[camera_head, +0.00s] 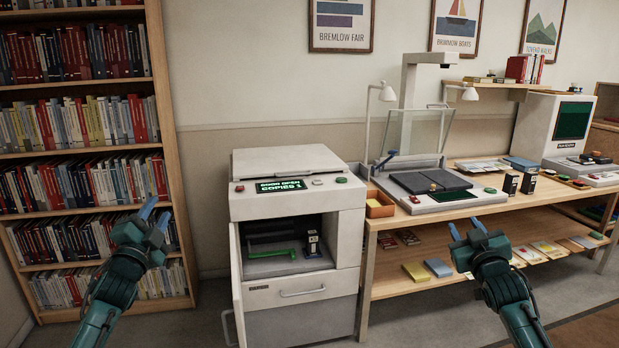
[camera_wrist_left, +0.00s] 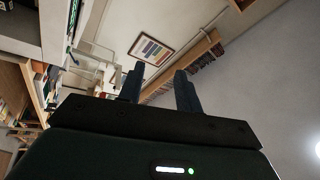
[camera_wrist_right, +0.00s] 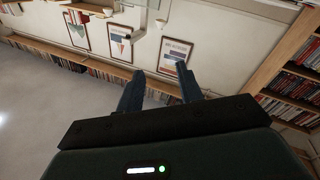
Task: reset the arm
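My left gripper (camera_head: 150,217) is raised in front of the bookshelf, left of the copier. In the left wrist view its two dark fingers (camera_wrist_left: 159,90) stand apart with nothing between them. My right gripper (camera_head: 467,230) is raised in front of the long wooden table. In the right wrist view its fingers (camera_wrist_right: 159,92) are also apart and empty. Neither gripper touches anything that I can see.
The copier (camera_head: 297,202) has its front door open, showing a green lever (camera_head: 269,255) inside. The wooden table (camera_head: 376,222) carries a book scanner (camera_head: 432,183). A bookshelf (camera_head: 163,100) stands at left. Some grey floor shows between them.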

